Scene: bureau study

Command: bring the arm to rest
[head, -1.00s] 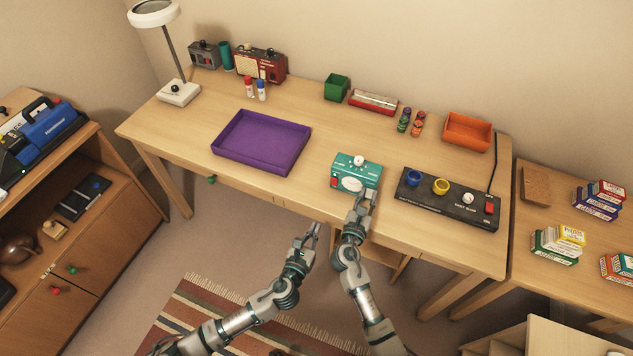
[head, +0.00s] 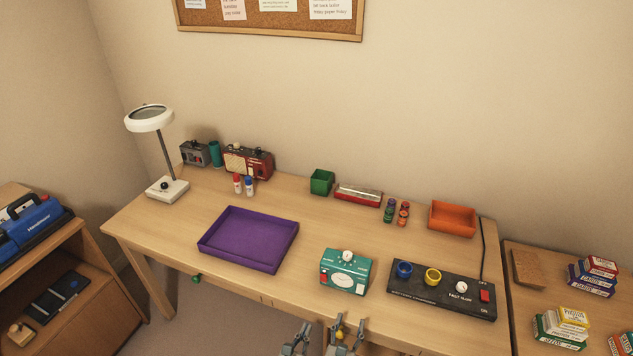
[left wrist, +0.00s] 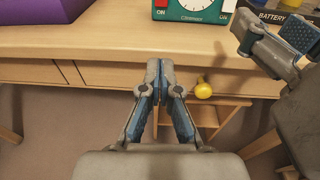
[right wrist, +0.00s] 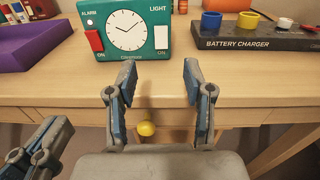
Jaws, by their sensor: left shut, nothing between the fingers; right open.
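My left gripper (head: 297,338) shows at the bottom edge of the head view, in front of the desk. In the left wrist view (left wrist: 160,75) its fingers are shut together with nothing between them. My right gripper (head: 345,328) is just to the right of it, also at the bottom edge. In the right wrist view (right wrist: 150,85) its fingers are spread apart and empty, in front of the desk's front edge. A teal alarm clock (head: 345,272) stands on the desk beyond the right gripper, apart from it. Most of both arms is out of the head view.
The desk (head: 190,215) holds a purple tray (head: 248,240), a black battery charger (head: 440,289), a white lamp (head: 168,190) and an orange bin (head: 452,219). A yellow knob (right wrist: 147,128) shows below the desk edge. A side table with boxes (head: 565,325) stands at right.

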